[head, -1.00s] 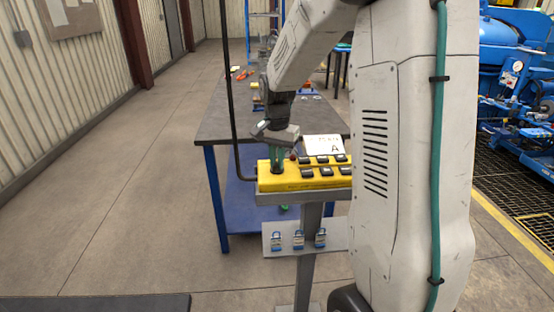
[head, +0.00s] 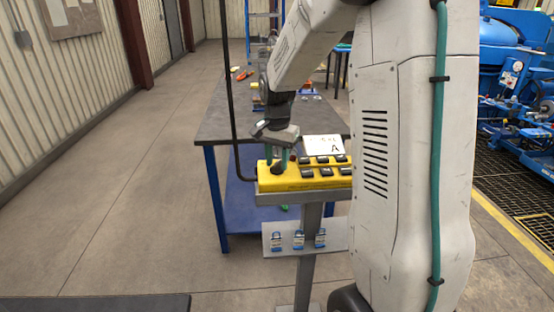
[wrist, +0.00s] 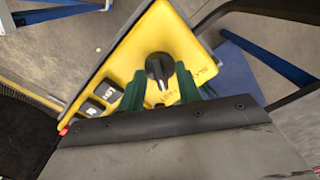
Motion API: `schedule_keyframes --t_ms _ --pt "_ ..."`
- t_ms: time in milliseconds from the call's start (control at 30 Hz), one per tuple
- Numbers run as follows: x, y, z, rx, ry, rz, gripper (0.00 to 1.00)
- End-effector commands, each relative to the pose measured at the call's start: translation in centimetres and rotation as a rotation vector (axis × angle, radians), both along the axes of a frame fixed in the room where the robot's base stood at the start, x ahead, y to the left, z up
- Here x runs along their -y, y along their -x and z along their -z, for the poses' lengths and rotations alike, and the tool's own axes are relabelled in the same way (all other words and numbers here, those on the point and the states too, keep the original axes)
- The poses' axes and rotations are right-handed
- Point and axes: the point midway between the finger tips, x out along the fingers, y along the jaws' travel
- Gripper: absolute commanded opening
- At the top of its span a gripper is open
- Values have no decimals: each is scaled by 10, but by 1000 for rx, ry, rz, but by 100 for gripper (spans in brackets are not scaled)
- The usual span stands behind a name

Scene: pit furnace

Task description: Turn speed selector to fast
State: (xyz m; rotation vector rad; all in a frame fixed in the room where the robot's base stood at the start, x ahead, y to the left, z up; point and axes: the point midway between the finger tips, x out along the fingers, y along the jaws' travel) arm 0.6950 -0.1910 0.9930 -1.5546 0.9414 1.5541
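The speed selector is a black rotary knob (wrist: 158,68) on the yellow control box (head: 300,183). In the wrist view its ridge, with a pale mark, points down toward my gripper. Small lettering sits to the right of the knob and below it, too small to read surely. In the head view the knob (head: 277,168) is at the box's left end. My gripper (head: 276,156) is just above it, pointing down. Its green fingers (wrist: 160,90) are apart, one either side of the knob's near end, with nothing visibly gripped. Contact cannot be told.
Several black buttons (wrist: 104,95) lie beside the knob on the box. Padlocks (head: 298,240) hang on a plate below. A workbench (head: 212,125) stands behind. Floor to the left is clear.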

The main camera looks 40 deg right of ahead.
Motion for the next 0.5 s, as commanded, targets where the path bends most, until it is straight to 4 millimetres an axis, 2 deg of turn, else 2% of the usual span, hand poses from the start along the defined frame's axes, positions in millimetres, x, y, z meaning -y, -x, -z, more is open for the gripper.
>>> schedule_keyframes --t_ms 167,400,500 --pt "0 0 -15 2 1 0 34" --pt "0 -1 -57 4 1 0 34" --pt "0 0 -69 1 0 0 34"
